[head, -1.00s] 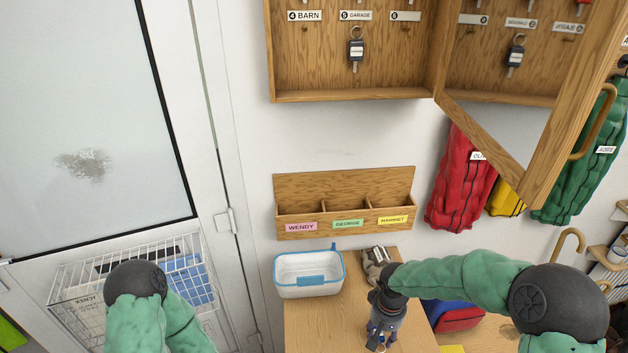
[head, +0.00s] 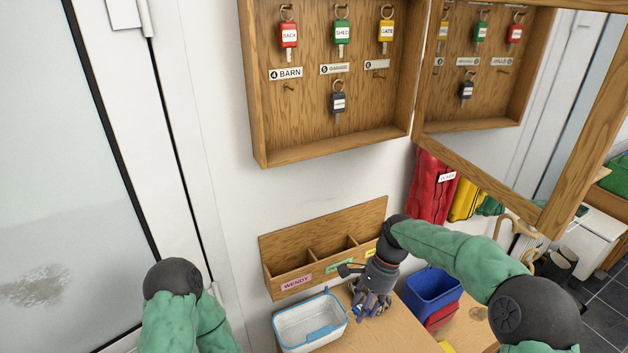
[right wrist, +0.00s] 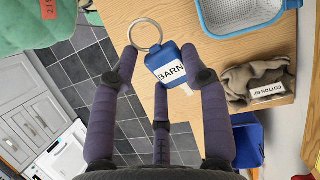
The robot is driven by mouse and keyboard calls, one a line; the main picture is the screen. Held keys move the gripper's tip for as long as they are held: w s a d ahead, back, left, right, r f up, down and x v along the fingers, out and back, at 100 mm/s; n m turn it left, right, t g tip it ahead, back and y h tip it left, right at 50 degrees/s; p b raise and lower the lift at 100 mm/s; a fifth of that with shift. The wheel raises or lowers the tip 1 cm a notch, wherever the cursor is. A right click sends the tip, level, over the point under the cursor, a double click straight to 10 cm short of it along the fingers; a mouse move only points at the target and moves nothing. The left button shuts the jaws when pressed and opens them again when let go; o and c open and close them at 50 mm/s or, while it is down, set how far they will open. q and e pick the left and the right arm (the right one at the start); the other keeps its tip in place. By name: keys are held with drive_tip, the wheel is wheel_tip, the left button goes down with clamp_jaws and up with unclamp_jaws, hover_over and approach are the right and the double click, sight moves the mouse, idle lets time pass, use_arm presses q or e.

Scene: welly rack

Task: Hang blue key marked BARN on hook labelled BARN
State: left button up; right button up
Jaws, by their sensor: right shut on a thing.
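The blue key (right wrist: 168,66) with a white BARN tag and a metal ring is between the fingertips of my right gripper (right wrist: 160,62), which is shut on it. In the head view my right gripper (head: 370,300) is low, above the wooden bench top, and the key cannot be made out there. The BARN label (head: 286,73), number 4, is inside the open key cabinet, with a bare hook (head: 290,88) just below it. My left arm shows at the lower left, but its gripper is out of view.
The key cabinet (head: 330,144) holds several other keys; its mirrored door (head: 480,165) stands open to the right. Below are a wooden letter rack (head: 335,225), a white basket (head: 310,325) and a blue bin (head: 435,290). Clear wall lies between cabinet and rack.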

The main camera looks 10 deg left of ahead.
drive_tip(key=w+a+r+m+t+y+p, duration=0.15)
drive_tip(key=a+r+m+t+p, duration=0.45)
drive_tip(key=r, duration=1)
drive_tip(key=a+r+m+t+y+p, duration=0.25)
drive_tip(key=r+m+t+p, duration=0.4)
drive_tip(key=r, duration=0.95)
drive_tip(key=w+a+r+m+t+y+p, duration=0.2)
drive_tip(key=a+r+m+t, duration=0.45)
drive_tip(key=r, duration=1.05)
drive_tip(key=shift+w+a+f+m+g+p, duration=0.1)
drive_tip(key=shift+w+a+f+m+g, duration=0.3)
drive_tip(key=shift+w, duration=0.7)
drive_tip(key=shift+w+a+f+m+g+p, duration=0.1)
drive_tip(key=shift+w+a+f+g, duration=0.15)
drive_tip(key=shift+w+a+g, duration=0.65)
drive_tip(key=shift+w+a+f+m+g+p, duration=0.15)
drive_tip(key=shift+w+a+f, duration=0.25)
drive_tip(key=shift+w, duration=0.9)
drive_tip(key=o, duration=1.2)
drive_tip(key=shift+c, duration=0.2)
